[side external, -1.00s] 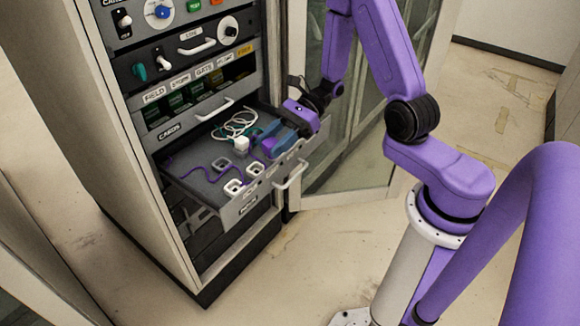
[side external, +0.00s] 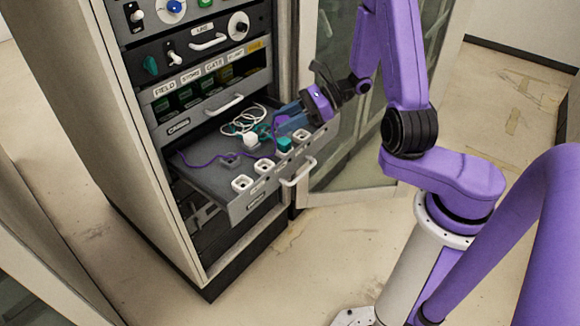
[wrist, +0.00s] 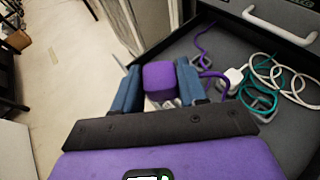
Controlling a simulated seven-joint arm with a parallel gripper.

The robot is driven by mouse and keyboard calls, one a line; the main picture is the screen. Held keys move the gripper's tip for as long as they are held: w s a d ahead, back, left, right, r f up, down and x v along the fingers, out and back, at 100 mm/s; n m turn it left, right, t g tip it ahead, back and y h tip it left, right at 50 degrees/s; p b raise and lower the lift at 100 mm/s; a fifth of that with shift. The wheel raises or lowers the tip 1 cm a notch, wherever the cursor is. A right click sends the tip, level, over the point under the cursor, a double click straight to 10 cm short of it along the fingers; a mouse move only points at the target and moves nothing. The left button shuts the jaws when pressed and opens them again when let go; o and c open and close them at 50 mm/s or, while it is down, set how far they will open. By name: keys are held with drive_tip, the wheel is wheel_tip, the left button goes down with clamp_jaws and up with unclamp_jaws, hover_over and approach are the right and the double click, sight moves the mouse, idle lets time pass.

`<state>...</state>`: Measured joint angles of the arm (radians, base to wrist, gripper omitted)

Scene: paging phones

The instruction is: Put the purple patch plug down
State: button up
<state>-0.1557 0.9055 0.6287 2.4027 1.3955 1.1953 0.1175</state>
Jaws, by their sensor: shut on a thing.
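The purple patch plug (wrist: 160,82) is between the two blue fingers of my gripper (wrist: 158,88) in the wrist view. My gripper is shut on it. In the side view my gripper (side external: 288,120) is over the right part of the open drawer (side external: 205,172), with the purple plug (side external: 280,121) partly hidden by the fingers. The plug's purple cord (side external: 205,163) trails left across the drawer floor. White-rimmed sockets (side external: 242,183) line the drawer's front edge. I cannot tell the plug's exact height above them.
A teal plug (side external: 284,144) stands at the front socket row, close to my fingers. A white plug (side external: 250,140) and coiled white cord (side external: 243,120) lie farther back, with teal cord nearby. The drawer's handle (side external: 298,174) juts forward. A cabinet door (side external: 345,150) stands open at right.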

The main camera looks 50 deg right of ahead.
drive_tip(key=shift+a, duration=0.1)
drive_tip(key=shift+s+a+f+n+g+y, duration=0.1)
drive_tip(key=shift+a+n+g+y, duration=0.15)
drive_tip(key=shift+a+n+g, duration=0.3)
drive_tip(key=shift+s+a+f+n+g+y, duration=0.1)
drive_tip(key=shift+a+n+g+y, duration=0.15)
drive_tip(key=shift+a+n+g, duration=0.25)
drive_tip(key=s+a+n+g+y, duration=0.1)
drive_tip(key=s+a+n+g, duration=0.4)
drive_tip(key=s+g, duration=0.1)
drive_tip(key=shift+s+f, duration=0.35)
drive_tip(key=shift+s, duration=0.15)
